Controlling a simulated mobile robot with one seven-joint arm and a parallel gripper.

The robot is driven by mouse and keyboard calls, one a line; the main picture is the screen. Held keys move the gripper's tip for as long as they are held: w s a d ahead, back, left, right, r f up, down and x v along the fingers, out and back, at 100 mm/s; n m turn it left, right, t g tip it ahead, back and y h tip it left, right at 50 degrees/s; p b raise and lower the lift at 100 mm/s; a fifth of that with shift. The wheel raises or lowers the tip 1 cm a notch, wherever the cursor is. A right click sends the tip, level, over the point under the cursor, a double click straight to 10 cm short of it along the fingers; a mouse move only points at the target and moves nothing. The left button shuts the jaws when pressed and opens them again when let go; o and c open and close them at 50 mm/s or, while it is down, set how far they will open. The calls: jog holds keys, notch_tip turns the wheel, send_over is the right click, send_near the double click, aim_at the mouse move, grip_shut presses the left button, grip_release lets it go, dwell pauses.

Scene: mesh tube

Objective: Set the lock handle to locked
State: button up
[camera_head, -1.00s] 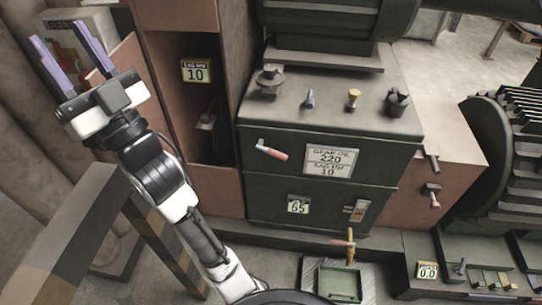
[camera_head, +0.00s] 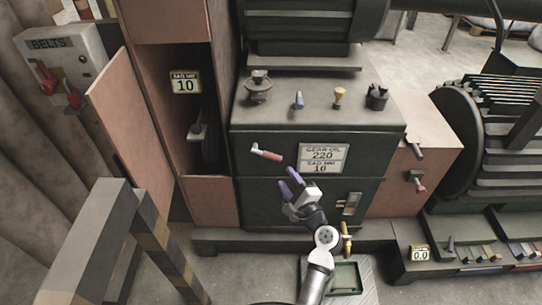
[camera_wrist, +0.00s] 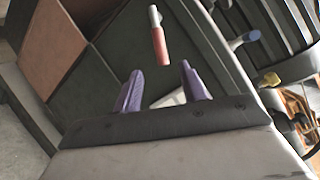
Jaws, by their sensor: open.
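No handle is labelled as the lock. A lever with a red grip (camera_head: 266,153) sticks out of the dark green gear box front, left of the "GEAR OIL 220" plate (camera_head: 323,158), its grip pointing right and slightly down. In the wrist view the red-gripped lever (camera_wrist: 158,38) lies just beyond the fingertips. My gripper (camera_head: 289,181) is open with purple fingers, below and right of the lever, apart from it. In the wrist view my gripper (camera_wrist: 161,72) has nothing between its fingers. Another pink-tipped lever (camera_head: 418,182) is on the brown cabinet at right.
A "BELTS" panel (camera_head: 88,45) with red handles (camera_head: 46,80) is at far left. An open brown door (camera_head: 125,130) and striped barrier (camera_head: 150,240) stand at left. A yellow-handled valve (camera_head: 347,238) and green tray (camera_head: 346,277) are below the gear box.

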aim_at(274, 159)
jog(key=p+x, duration=0.2)
jog(key=x, duration=0.9)
jog(key=shift+w+a, duration=0.1)
grip_shut()
